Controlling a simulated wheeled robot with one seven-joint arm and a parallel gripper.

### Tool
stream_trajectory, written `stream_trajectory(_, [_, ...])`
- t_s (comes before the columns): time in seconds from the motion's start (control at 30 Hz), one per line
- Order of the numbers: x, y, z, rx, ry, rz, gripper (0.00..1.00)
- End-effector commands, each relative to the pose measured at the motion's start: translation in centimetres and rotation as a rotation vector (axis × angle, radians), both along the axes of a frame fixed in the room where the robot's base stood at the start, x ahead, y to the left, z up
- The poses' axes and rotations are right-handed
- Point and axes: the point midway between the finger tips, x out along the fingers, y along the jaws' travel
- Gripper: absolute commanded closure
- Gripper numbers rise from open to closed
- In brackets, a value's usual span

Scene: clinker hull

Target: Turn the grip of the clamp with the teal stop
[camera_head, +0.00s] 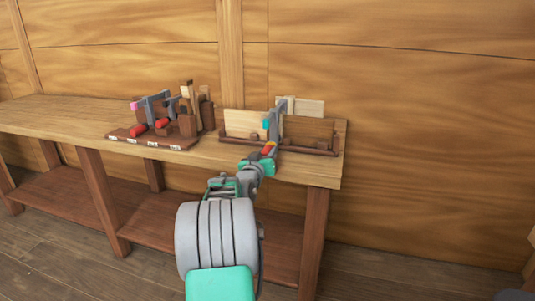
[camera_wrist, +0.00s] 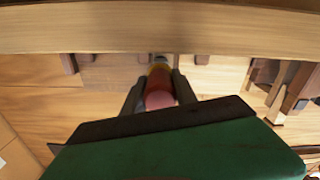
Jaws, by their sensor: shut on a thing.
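The clamp with the teal stop (camera_head: 266,124) stands at the right end of the bench, its grey bar (camera_head: 278,118) upright against pale and brown boards. Its red grip (camera_head: 268,150) points toward me. My gripper (camera_head: 266,157) reaches it from the front and is shut on this grip. In the wrist view the round red grip end (camera_wrist: 159,98) sits between the two dark fingers of my gripper (camera_wrist: 159,82). A yellow-orange part of the grip shows just beyond it. The clamp's far side is hidden behind the grip and fingers.
The wooden bench (camera_head: 208,155) runs along the planked wall. A brown rail (camera_head: 318,151) edges the boards at the clamp. To the left, a rack (camera_head: 150,140) holds other clamps with red grips, one with a pink stop (camera_head: 135,106), and wooden blocks. Bench space lies between.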

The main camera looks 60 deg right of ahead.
Motion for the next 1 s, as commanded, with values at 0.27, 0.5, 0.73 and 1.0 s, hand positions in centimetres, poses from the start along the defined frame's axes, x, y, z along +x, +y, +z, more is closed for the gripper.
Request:
stream_trajectory(0.27, [0.01, 0.01, -0.12, 0.001, -0.012, 0.0, 1.0])
stream_trajectory(0.5, [0.02, 0.01, -0.48, 0.015, -0.103, 0.003, 1.0])
stream_trajectory(0.73, [0.02, 0.01, -0.56, 0.038, -0.258, 0.007, 1.0])
stream_trajectory(1.0, [0.02, 0.02, -0.35, 0.064, -0.422, 0.01, 1.0])
